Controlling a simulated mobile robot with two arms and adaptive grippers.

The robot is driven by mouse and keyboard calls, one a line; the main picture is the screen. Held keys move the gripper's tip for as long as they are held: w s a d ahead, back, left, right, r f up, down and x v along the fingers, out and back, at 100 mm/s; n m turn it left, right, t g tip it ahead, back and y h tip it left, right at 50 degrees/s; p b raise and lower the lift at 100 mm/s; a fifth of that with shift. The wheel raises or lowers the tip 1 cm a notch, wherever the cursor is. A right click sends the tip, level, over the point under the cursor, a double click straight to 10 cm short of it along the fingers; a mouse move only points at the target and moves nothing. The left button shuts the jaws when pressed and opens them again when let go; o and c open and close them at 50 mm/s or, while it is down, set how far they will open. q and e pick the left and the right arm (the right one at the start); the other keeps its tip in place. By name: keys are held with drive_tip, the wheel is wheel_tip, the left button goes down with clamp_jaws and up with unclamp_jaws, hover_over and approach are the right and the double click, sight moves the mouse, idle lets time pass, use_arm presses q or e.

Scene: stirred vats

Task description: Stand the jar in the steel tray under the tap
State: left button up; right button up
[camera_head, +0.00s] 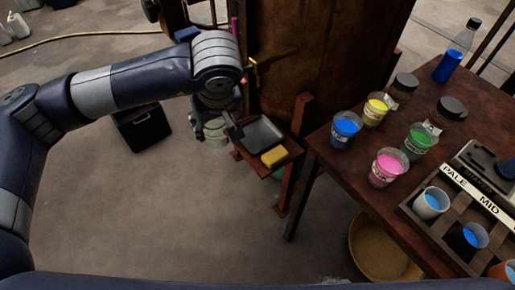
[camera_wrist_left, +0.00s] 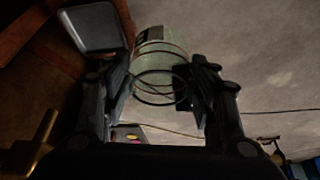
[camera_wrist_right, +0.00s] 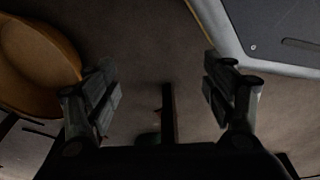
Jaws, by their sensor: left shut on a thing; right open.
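The clear glass jar (camera_wrist_left: 160,88) is between the fingers of my left gripper (camera_wrist_left: 158,92), which is shut on it. In the head view my left gripper (camera_head: 217,125) is just left of the dark steel tray (camera_head: 262,131), and a pale, rounded shape shows below its fingers. The tray is on a small wooden shelf on the vat's side and also shows in the left wrist view (camera_wrist_left: 92,26). The brass tap (camera_head: 254,74) is on the vat above the tray, partly behind my arm. My right gripper (camera_wrist_right: 163,85) is open and empty.
A yellow sponge (camera_head: 274,156) lies at the tray's near edge. A table (camera_head: 335,175) at right holds cups of coloured liquid, jars and a labelled rack (camera_head: 450,215). A tan basin (camera_head: 380,250) is below it. A black box (camera_head: 142,130) stands on the floor.

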use_arm(q)
drive_tip(key=d+f+n+b, duration=0.2)
drive_tip(key=d+f+b, duration=0.15)
drive_tip(key=f, duration=0.25)
drive_tip(key=b, duration=0.2)
hover_over(260, 138)
drive_tip(key=s+a, duration=0.1)
drive_tip(key=s, duration=0.2)
drive_tip(key=shift+y, duration=0.4)
wheel_tip(260, 138, down, 6)
drive_tip(key=shift+a+r, duration=0.15)
drive_tip(key=shift+r, duration=0.05)
drive_tip(key=shift+w+d+f, duration=0.2)
drive_tip(key=shift+w+f, duration=0.1)
drive_tip(key=shift+w, duration=0.1)
drive_tip(key=shift+w+d+f, duration=0.4)
drive_tip(key=shift+w+f, duration=0.25)
drive_tip(key=shift+w, duration=0.1)
drive_tip(key=shift+w+d+f, duration=0.15)
drive_tip(key=shift+w+f, duration=0.2)
drive_tip(key=shift+w, duration=0.05)
drive_tip(key=shift+f+b, duration=0.1)
drive_tip(key=shift+b, duration=0.25)
drive_tip(key=o, duration=1)
drive_tip(key=shift+c, duration=0.2)
drive_tip(key=shift+o, duration=1.1)
use_arm(e)
drive_tip(key=w+r, duration=0.5)
drive_tip(key=shift+w+a+t, duration=0.3)
drive_tip(key=shift+a, duration=0.1)
